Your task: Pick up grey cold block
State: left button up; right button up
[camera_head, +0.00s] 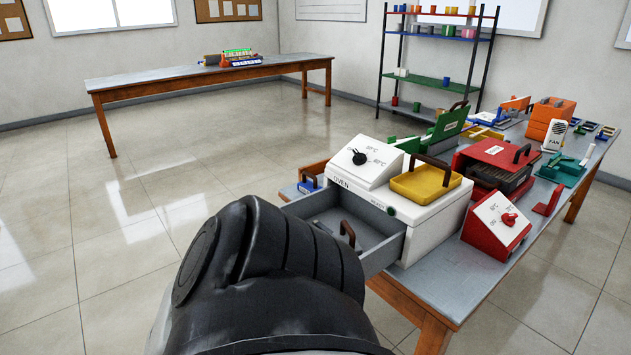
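I cannot make out a grey cold block for certain. The white oven (427,226) stands at the near end of the right-hand table, with a grey drawer (380,257) pulled out on its left side. A dark brown handle (348,235) shows inside the drawer; whether it belongs to a grey block or to the drawer I cannot tell. A large black arm link of mine fills the lower middle and hides part of the drawer's near side. Neither gripper shows.
A yellow tray (420,187) with a brown handle rests on the oven. A red machine (497,222) stands to its right, and a blue handled piece (308,184) behind the drawer. A back table (150,83) and a shelf (433,79) stand farther off; floor on the left is clear.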

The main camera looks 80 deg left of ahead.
aim_at(346, 234)
jog(key=u, duration=2.55)
